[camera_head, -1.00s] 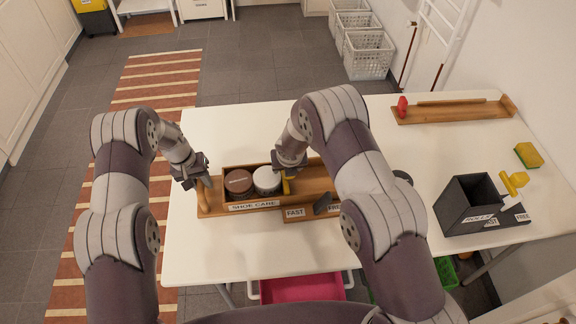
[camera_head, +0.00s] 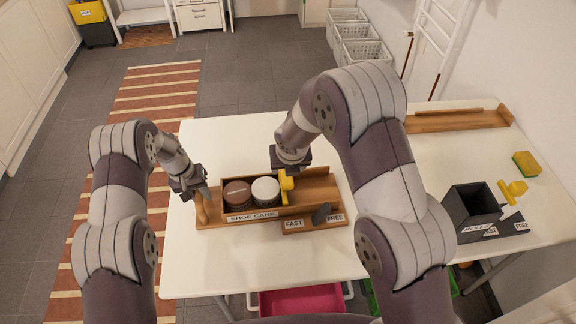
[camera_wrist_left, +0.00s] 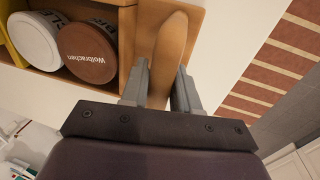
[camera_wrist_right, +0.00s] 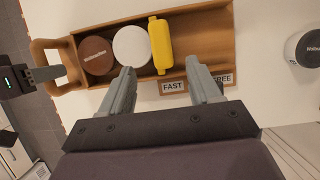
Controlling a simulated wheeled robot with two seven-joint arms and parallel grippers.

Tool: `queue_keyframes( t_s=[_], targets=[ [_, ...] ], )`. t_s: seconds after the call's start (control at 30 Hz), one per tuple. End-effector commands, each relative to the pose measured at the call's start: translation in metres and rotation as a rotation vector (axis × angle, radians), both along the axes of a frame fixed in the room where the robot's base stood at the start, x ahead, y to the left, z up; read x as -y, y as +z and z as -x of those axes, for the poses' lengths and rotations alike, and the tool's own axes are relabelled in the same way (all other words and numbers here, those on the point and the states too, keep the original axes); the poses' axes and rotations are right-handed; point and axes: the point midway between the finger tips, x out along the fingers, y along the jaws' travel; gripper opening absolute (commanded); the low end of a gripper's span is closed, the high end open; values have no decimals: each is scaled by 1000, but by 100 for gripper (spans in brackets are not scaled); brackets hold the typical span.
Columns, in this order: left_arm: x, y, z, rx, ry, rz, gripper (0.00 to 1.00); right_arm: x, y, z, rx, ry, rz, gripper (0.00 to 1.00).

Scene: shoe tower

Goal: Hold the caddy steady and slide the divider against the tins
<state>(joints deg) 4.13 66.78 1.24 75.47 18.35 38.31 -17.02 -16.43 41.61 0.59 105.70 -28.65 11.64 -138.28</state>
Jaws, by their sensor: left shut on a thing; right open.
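The wooden caddy (camera_head: 325,186), labelled SHOE CARE, stands on the white table. A brown tin (camera_head: 237,196) and a white tin (camera_head: 265,190) sit side by side in its left part. The yellow divider (camera_head: 286,186) stands at the right of the white tin; in the right wrist view (camera_wrist_right: 160,45) it looks very close to that tin, and I cannot tell whether they touch. My left gripper (camera_wrist_left: 160,85) is shut on the caddy's wooden handle (camera_wrist_left: 172,50) at its left end. My right gripper (camera_wrist_right: 166,82) is open and empty, above the caddy's divider area.
A FAST/FREE panel with a dark lever (camera_head: 321,213) is at the caddy's front. A dark box (camera_head: 473,209) with a yellow-handled part stands at right, near a yellow sponge (camera_head: 526,164). A wooden tray (camera_head: 460,120) lies at the back right. A round tin (camera_wrist_right: 303,48) is right of the caddy.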

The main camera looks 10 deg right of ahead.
Motion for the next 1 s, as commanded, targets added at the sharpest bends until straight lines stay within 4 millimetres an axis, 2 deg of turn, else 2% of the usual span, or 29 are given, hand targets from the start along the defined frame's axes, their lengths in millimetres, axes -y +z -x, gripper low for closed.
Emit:
queue_keyframes(
  t_s=[0.03, 0.1, 0.17, 0.23, 0.3, 0.33, 0.43, 0.5, 0.6, 0.67, 0.83, 1.0],
  targets=[
    [0, 0, 0, 1, 0, 0, 0, 2, 0, 0, 0, -3, 0, 78],
    [0, 0, 0, 1, 0, 0, 0, 16, -9, -1, -15, -33, 4, 100],
    [0, 0, 0, 1, 0, 0, 0, 41, -18, -18, -15, -121, -12, 100],
    [0, 0, 0, 1, -1, 0, 0, 77, -26, -38, -55, -390, -81, 100],
    [0, 0, 0, 1, -1, 0, 0, 98, -31, -47, -135, -700, -187, 100],
    [0, 1, 0, 1, 0, 0, 0, 102, -32, -48, -177, -822, -238, 100],
    [0, 0, 0, 1, 0, 0, 0, 94, -25, -52, -332, -1156, -418, 100],
    [0, 0, 0, 1, 0, 0, 0, 74, -12, -53, -446, -1305, -522, 100],
    [0, 0, 0, 0, 0, 0, 0, 50, 4, -48, -581, -1432, -603, 100],
    [0, 0, 0, 0, 0, 0, 0, 45, 4, -42, -630, -1473, -603, 100],
    [0, 0, 0, -1, -1, 0, 0, 36, -17, -40, -638, -1488, -595, 100],
    [0, 0, 0, -1, -1, 0, 0, 18, -60, -39, -638, -1486, -593, 100]
  ],
)
